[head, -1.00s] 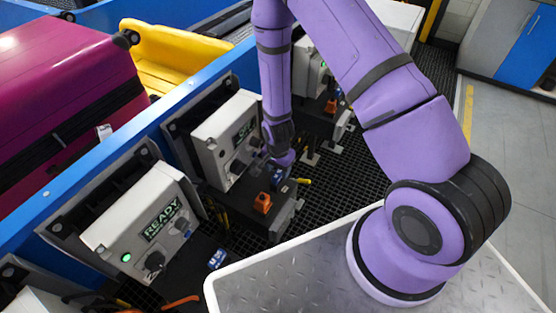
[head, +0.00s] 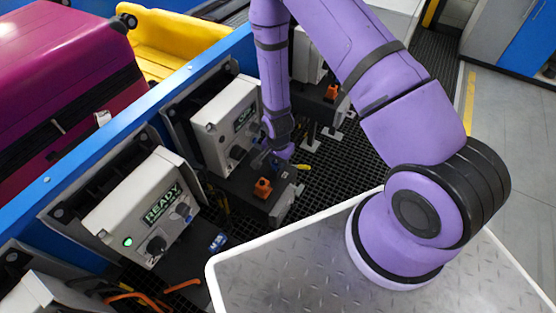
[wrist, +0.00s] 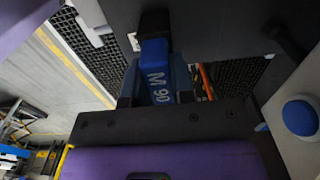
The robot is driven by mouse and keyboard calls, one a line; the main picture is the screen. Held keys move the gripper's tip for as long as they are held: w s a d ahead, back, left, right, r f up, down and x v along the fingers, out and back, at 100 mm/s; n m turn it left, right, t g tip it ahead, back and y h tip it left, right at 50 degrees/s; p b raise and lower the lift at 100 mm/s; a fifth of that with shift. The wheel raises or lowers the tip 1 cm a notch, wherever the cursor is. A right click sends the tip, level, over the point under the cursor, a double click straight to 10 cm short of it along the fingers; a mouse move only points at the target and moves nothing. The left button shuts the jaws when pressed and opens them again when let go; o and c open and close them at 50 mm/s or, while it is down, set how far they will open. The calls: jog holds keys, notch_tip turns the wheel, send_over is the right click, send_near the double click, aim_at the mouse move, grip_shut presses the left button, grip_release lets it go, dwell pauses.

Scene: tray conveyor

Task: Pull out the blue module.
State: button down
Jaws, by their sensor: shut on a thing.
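The blue module (wrist: 157,72), with white lettering like "M 90", sits between my gripper's two dark fingers (wrist: 158,92) in the wrist view. My gripper is shut on it. In the head view, my gripper (head: 274,160) is down at the dark shelf of the middle station, behind an orange block (head: 263,187). The module is mostly hidden there by the gripper and wrist. I cannot tell how far it sits in its slot.
A grey control box (head: 222,122) with a lit screen and knobs stands just left of my gripper. The nearer box (head: 145,215) reads READY, with another blue block (head: 217,242) on its shelf. A yellow-handled item (head: 302,167) is right of the gripper. Black grating lies further right.

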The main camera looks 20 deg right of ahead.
jog(key=shift+r, duration=2.7)
jog(key=shift+r, duration=1.95)
